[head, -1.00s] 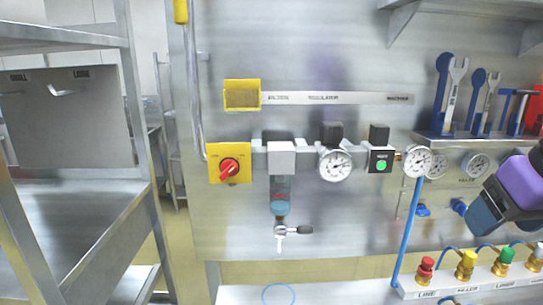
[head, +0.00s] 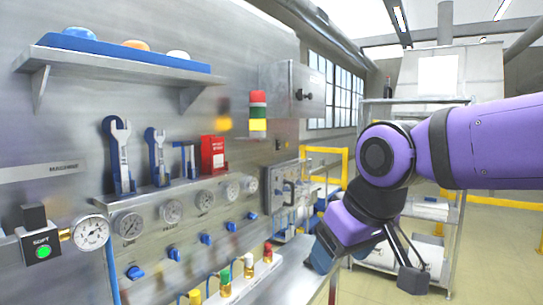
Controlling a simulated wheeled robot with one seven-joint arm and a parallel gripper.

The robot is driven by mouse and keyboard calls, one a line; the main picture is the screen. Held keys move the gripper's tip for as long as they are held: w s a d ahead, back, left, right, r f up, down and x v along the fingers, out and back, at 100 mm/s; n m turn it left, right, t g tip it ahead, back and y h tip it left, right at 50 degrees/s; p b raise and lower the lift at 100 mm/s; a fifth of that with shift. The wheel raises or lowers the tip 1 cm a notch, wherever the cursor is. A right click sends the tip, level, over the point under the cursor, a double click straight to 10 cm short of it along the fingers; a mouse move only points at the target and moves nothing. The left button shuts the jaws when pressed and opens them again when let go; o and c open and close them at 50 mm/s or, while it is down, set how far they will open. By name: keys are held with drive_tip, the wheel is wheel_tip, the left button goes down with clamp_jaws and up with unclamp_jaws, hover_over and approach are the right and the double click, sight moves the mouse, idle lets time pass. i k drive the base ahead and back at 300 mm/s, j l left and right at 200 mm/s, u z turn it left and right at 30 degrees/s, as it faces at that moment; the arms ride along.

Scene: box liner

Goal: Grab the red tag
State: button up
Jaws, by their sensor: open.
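No loose hanging red tag can be made out. A red upright card or box (head: 213,155) with small white lettering stands at the right end of the tool shelf, beside the tools; I cannot tell whether it is the tag. My gripper (head: 409,263) hangs below my purple arm at right centre, open and empty. It is to the right of the red card and well apart from it, over the area past the bench edge. Its fingers are partly hidden by my wrist.
The tool shelf (head: 165,190) holds wrenches on blue holders. Gauges (head: 171,211) and blue valves line the panel below, with coloured valve knobs (head: 225,283) along the bench. A red-green-yellow light (head: 258,110) and grey wall box (head: 298,90) are beyond. An upper shelf (head: 125,58) juts out.

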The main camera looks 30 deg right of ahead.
sight(217, 148)
drive_tip(key=i+l+u, duration=0.1)
drive_tip(key=l, duration=0.2)
drive_tip(key=i+l+u, duration=0.25)
drive_tip(key=l, duration=0.3)
drive_tip(key=i+l+u, duration=0.1)
drive_tip(key=l, duration=0.25)
drive_tip(key=i, duration=0.05)
